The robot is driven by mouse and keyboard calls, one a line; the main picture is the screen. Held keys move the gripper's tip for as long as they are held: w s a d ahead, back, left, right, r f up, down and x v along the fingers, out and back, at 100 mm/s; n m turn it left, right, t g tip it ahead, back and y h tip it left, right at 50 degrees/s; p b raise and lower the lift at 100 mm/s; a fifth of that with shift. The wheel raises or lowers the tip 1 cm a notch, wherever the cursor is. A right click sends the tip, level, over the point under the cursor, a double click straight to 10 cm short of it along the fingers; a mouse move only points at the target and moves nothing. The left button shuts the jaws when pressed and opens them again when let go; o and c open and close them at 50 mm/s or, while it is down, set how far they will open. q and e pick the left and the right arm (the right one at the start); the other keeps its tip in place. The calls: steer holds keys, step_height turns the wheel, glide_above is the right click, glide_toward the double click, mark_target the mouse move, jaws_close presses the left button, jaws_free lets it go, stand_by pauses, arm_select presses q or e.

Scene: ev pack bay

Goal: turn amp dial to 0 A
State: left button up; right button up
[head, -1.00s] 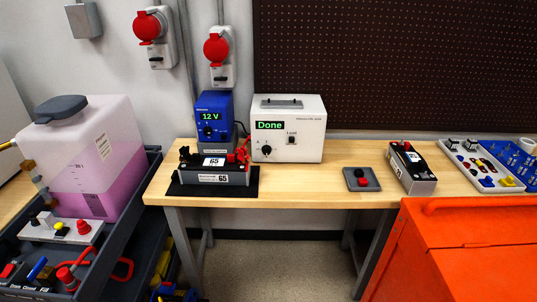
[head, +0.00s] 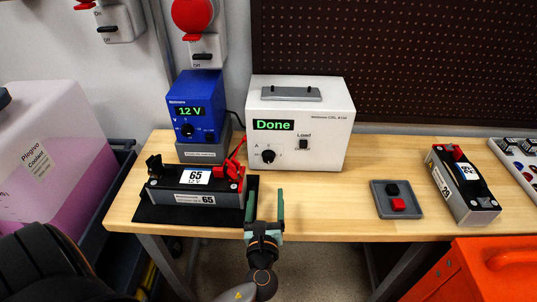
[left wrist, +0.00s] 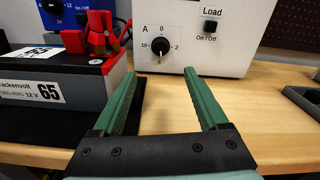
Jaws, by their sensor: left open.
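The amp dial (head: 268,156) is a black knob on the front of a white box (head: 322,152) whose green display reads "Done". In the left wrist view the dial (left wrist: 160,47) has an "A" at its left and marks 0 at top, 2 at right and 10 at left. My left gripper (head: 265,207) is open and empty, with green fingers pointing toward the box, in front of and below the dial. In the left wrist view the fingers (left wrist: 165,97) are apart, not touching the dial. My right gripper is not in view.
A battery marked 65 (head: 196,187) with red and black clamps sits on a black mat left of my gripper. A blue 12 V unit (head: 197,105) stands behind it. A Load switch (head: 303,144) is right of the dial. A small grey tray (head: 411,212) lies farther right.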

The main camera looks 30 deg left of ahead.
mark_target(268, 159)
arm_select(q)
steer(key=shift+w+a+r, duration=0.2)
steer(key=shift+w+r, duration=0.05)
steer(key=shift+w, duration=0.15)
steer(key=x, duration=1.2)
steer(key=shift+p, duration=0.3)
steer(key=shift+s, duration=0.1)
jaws_close()
